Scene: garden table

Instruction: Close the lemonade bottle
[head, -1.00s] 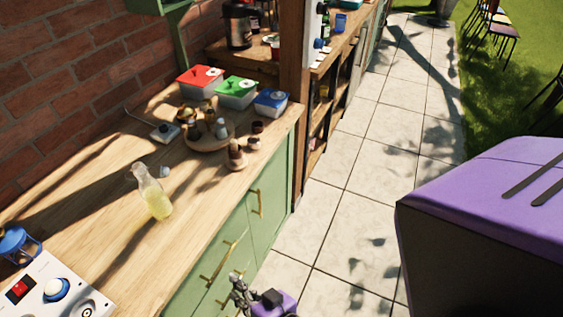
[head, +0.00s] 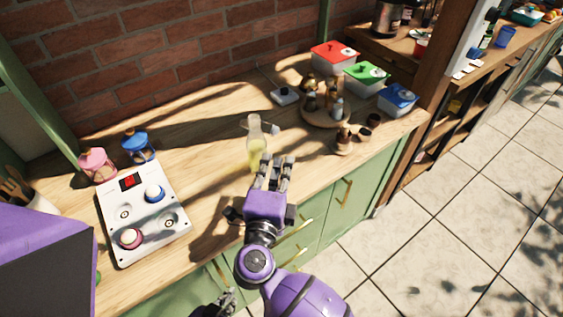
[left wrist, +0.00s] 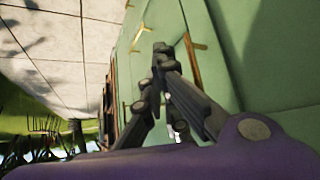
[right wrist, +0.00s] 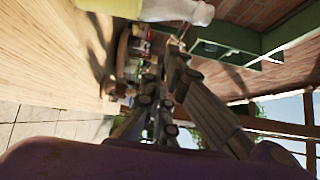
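The clear lemonade bottle (head: 257,150), with yellow liquid in its lower part, stands upright on the wooden counter. Its top looks uncovered. A small grey cap-like piece (head: 274,129) lies just right of its neck; I cannot tell whether it is attached. My right gripper (head: 276,165) is in front of the bottle, its fingers apart and empty, close to the bottle's lower right. In the right wrist view the bottle (right wrist: 95,12) is cut by the top edge, outside the fingers. My left gripper (head: 222,303) is low beside the green cabinet front; its fingers look apart and empty.
A white panel with knobs (head: 145,215) and pink and blue lanterns (head: 138,147) are left. A round wooden tray (head: 322,119) with small jars, and red, green and blue-lidded boxes (head: 398,98) are right. Brick wall stands behind.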

